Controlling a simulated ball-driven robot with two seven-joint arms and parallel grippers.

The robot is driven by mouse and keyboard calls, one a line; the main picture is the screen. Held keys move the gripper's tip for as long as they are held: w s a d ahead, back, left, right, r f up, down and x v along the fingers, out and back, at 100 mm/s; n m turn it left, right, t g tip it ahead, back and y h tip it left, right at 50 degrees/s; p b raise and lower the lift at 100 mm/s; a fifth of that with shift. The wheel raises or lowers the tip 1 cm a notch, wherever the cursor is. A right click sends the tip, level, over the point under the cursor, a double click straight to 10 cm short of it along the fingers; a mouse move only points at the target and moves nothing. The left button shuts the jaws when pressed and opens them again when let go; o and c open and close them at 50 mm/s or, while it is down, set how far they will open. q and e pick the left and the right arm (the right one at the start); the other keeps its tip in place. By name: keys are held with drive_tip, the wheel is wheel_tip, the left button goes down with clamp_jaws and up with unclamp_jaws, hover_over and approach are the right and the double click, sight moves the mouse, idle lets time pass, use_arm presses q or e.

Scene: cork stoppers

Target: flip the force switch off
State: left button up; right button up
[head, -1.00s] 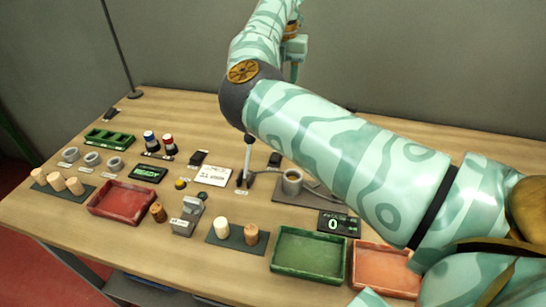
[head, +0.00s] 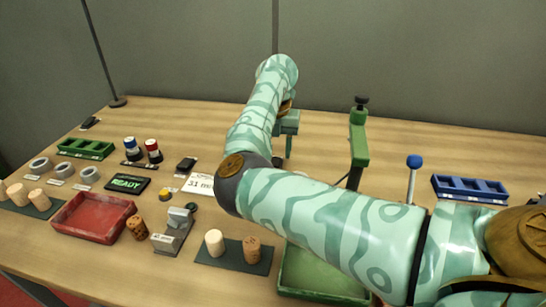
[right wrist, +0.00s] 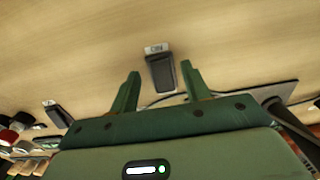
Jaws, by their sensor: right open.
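A small dark rocker switch box (right wrist: 161,74) with a white label stands on the table in the right wrist view. It is ahead of and between my open fingers, apart from them. Its label is too blurred to read with certainty. In the head view my right arm hides this part of the table. My right gripper (head: 288,150) is low over the back middle of the table, open and empty. Another dark switch box (head: 187,164) stands left of my arm, also seen in the right wrist view (right wrist: 57,114). My left gripper is out of view.
A green post (head: 359,140), a blue-knobbed lever (head: 413,180) and a blue rack (head: 469,189) stand right of my arm. A red tray (head: 68,222), cork stoppers (head: 214,243) and a green tray (head: 310,278) are in front. A cable crosses behind my fingers.

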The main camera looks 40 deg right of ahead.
drive_tip(key=shift+f, duration=0.75)
